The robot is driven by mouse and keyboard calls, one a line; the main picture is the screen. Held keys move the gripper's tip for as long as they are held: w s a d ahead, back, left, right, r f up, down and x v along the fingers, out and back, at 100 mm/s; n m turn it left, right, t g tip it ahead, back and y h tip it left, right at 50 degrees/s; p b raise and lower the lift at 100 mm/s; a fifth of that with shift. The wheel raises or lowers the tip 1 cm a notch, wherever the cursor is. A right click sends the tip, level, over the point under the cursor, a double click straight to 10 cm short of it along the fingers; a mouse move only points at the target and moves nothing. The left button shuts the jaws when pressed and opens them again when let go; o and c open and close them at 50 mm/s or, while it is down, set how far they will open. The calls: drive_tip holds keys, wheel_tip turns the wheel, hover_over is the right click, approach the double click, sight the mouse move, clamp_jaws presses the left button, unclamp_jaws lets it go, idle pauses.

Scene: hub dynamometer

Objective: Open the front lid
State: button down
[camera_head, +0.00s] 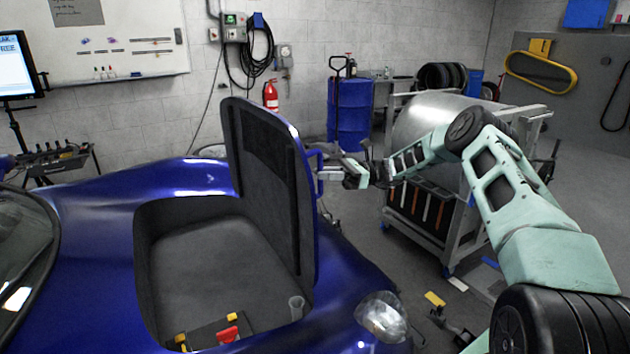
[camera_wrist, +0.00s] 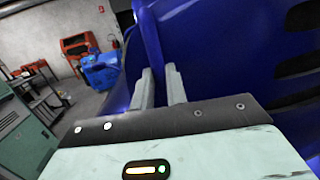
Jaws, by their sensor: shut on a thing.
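The front lid (camera_head: 262,170) of the blue car (camera_head: 90,215) stands raised, nearly upright, with its dark lining facing the open front compartment (camera_head: 205,270). My gripper (camera_head: 322,172) is at the lid's outer side, shut on the blue handle (camera_head: 318,158) there. In the wrist view, the two pale fingers of my gripper (camera_wrist: 158,90) close on a blue part (camera_wrist: 150,45) of the lid, with blue bodywork behind. The exact contact between fingers and handle is small in the head view.
Inside the compartment lie a red item (camera_head: 228,334) and a clear cup-like item (camera_head: 296,307). A blue drum (camera_head: 350,110) is at the back wall.

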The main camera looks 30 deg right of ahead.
drive_tip(key=shift+d, duration=0.25)
drive_tip(key=shift+f, duration=0.1)
drive_tip(key=c, duration=1.4)
unclamp_jaws()
drive_tip(key=b+v, duration=0.4)
drive_tip(key=v, duration=1.3)
drive_tip(key=shift+d+f+b, duration=0.2)
drive_tip(key=shift+d+b, duration=0.05)
drive_tip(key=shift+b, duration=0.05)
